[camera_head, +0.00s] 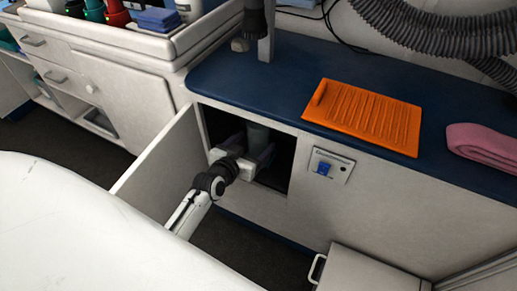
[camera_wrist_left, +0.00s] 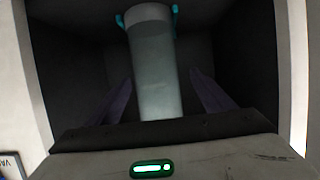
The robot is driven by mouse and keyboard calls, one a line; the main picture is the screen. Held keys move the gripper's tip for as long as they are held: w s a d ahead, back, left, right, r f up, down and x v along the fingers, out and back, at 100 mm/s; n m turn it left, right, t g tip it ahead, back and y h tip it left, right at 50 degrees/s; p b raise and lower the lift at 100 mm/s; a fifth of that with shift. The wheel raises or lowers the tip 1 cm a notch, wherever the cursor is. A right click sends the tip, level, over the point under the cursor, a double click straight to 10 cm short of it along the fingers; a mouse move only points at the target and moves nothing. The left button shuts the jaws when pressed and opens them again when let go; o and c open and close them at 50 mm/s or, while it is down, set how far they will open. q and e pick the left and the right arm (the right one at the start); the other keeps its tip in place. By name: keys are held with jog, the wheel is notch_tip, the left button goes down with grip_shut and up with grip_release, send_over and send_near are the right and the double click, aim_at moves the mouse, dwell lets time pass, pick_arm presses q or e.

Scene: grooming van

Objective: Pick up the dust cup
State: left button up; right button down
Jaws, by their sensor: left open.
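The dust cup (camera_head: 258,134) is a grey, cloudy cylinder inside the open cabinet under the blue counter. In the left wrist view the dust cup (camera_wrist_left: 155,70) stands nearly upright, with a paler collar and teal clips at its top. My left gripper (camera_head: 252,149) reaches into the cabinet opening and is open. In the left wrist view its two dark fingers (camera_wrist_left: 162,78) lie on either side of the cup, with a gap on each side. The cup's lower end is hidden behind the gripper body. My right gripper is not in view.
The cabinet door (camera_head: 163,163) stands open on the left of the opening. An orange ribbed mat (camera_head: 365,115) and a pink towel (camera_head: 485,140) lie on the counter (camera_head: 240,75). A white rounded surface (camera_head: 80,225) fills the lower left.

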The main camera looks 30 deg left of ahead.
pick_arm(q)
jog(key=x, duration=0.2)
jog(key=b+x, duration=0.1)
jog(key=x, duration=0.1)
jog(key=b+x, duration=0.1)
jog(key=x, duration=0.1)
jog(key=shift+w+d+r, duration=0.2)
jog(key=shift+w+r, duration=0.1)
jog(key=shift+w, duration=0.05)
jog(key=c, duration=1.1)
